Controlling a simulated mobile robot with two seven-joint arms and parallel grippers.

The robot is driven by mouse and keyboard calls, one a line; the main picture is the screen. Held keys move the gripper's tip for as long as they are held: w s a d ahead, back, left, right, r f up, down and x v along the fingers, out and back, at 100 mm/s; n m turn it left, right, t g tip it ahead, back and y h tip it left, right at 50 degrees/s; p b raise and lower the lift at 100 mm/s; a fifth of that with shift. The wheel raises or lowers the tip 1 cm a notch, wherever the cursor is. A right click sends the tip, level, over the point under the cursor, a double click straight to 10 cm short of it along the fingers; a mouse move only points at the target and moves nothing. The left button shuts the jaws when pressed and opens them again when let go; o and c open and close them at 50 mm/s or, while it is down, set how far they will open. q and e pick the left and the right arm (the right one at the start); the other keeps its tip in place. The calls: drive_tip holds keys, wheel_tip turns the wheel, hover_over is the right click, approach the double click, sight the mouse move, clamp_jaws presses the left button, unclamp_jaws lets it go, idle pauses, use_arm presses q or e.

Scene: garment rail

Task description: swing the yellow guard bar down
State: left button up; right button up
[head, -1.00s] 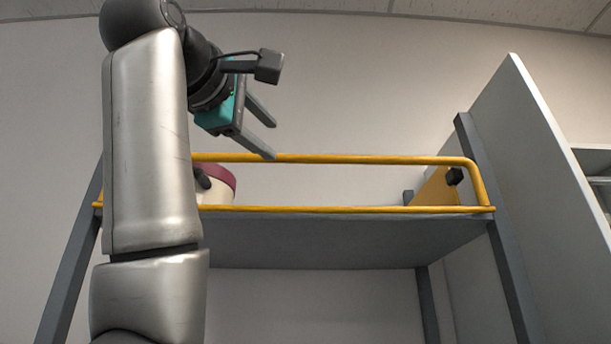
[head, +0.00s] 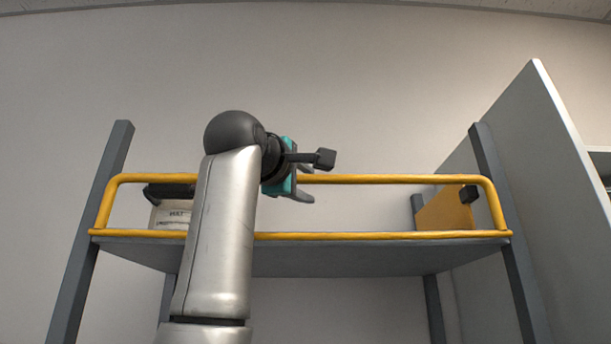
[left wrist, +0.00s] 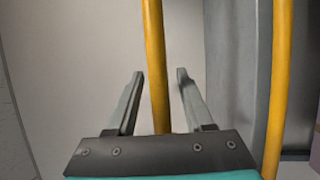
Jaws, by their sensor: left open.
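The yellow guard bar (head: 385,179) is a tube loop standing upright along the front edge of the raised shelf (head: 350,258), its top rail level. My left gripper (head: 305,186) is at the top rail, a little left of its middle. In the left wrist view the top rail (left wrist: 154,60) runs between the two open fingers (left wrist: 158,85), with a gap to either side. The fingers are not closed on it. The lower yellow rail (left wrist: 279,80) shows at the right of that view. My right gripper is not in view.
A pale container with a dark top (head: 168,210) is on the shelf at the left, partly hidden by my arm. An ochre panel (head: 446,210) with a black block is at the right. Grey posts (head: 90,220) flank the shelf; a tall grey panel (head: 545,180) stands at right.

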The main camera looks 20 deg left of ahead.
use_arm(q)
clamp_jaws()
idle(0.5)
drive_tip(key=shift+f, duration=0.1)
idle(0.9)
